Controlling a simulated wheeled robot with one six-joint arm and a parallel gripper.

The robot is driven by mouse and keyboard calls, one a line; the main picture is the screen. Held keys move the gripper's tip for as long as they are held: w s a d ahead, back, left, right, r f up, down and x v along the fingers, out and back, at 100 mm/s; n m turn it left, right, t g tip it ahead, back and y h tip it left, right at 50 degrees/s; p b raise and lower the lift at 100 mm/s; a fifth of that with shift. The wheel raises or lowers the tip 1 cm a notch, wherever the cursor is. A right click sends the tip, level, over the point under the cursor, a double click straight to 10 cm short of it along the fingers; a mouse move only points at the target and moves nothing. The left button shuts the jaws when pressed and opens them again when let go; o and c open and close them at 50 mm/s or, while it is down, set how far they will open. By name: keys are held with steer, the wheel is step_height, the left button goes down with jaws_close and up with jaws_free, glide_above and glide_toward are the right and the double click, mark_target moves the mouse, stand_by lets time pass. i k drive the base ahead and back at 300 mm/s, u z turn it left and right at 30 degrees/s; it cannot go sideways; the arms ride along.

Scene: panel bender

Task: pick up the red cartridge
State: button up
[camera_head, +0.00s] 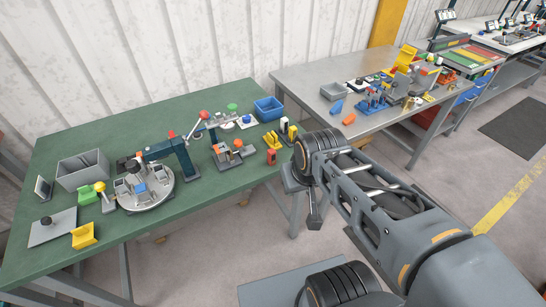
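A small upright red piece (271,157), which looks like the red cartridge, stands near the front right edge of the green table (215,110). It is small in the picture, so its details are hard to tell. My gripper (314,212) hangs at the end of my arm, right of and in front of the green table's right edge. It is apart from the red piece. Its fingers are mostly hidden by the wrist, and I cannot tell whether they are open.
A grey fixture with orange parts (232,154) stands left of the red piece; yellow and black holders (288,130) stand behind it. A blue bin (269,108) is at the back right. A press (165,150) and round plate (145,195) stand left. A grey table (330,80) lies beyond.

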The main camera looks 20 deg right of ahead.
mark_target(271, 154)
steer(key=z, duration=1.55)
steer(key=i, duration=1)
steer(key=u, duration=3.95)
